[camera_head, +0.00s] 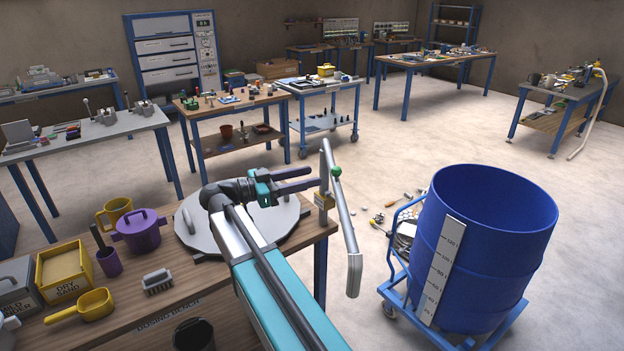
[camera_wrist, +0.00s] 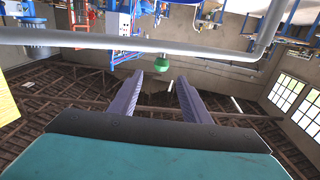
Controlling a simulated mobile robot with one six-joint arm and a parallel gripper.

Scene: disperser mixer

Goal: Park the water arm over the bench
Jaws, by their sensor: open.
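The water arm (camera_head: 346,222) is a grey pipe with a bent end and a green ball knob (camera_head: 337,171). It is mounted by a brass-coloured block (camera_head: 325,201) at the right corner of the dosing bench (camera_head: 165,312). In the head view its long run lies off the bench's right edge, on the blue drum's side. My gripper (camera_head: 314,178) is open and empty, with purple fingers pointing at the knob from the left. In the wrist view the pipe (camera_wrist: 120,43) crosses the top, and the knob (camera_wrist: 164,63) hangs just ahead of and between the fingertips (camera_wrist: 170,83), apparently not gripped.
A blue drum (camera_head: 505,215) with a white scale stands on a wheeled blue dolly (camera_head: 405,300) to the right. The bench holds a round grey lid (camera_head: 187,240), a purple pot (camera_head: 140,238), a yellow jug (camera_head: 114,211), a brush (camera_head: 157,281) and bins.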

